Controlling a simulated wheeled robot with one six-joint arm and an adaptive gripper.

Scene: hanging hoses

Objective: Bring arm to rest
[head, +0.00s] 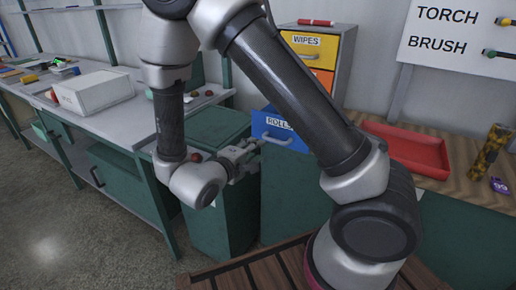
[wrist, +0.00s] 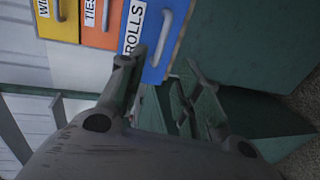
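My gripper (head: 250,152) is at the end of my bent arm, in front of the drawer cabinet and beside the blue drawer labelled ROLLS (head: 272,124). In the wrist view my gripper (wrist: 165,72) has its two fingers apart with nothing seen between them. The blue drawer (wrist: 158,35) and its grey handle lie just beyond the fingertips; I see no clear contact. The blue drawer appears to stand out from the cabinet. My arm reaches across the middle of the head view and hides part of the cabinet.
Yellow WIPES drawer (head: 308,42) and an orange drawer (head: 323,78) sit above the blue one. A green bin (head: 222,215) stands below my gripper. A left bench holds a white box (head: 95,92). A red tray (head: 405,150) and patterned cylinder (head: 490,150) are on the right.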

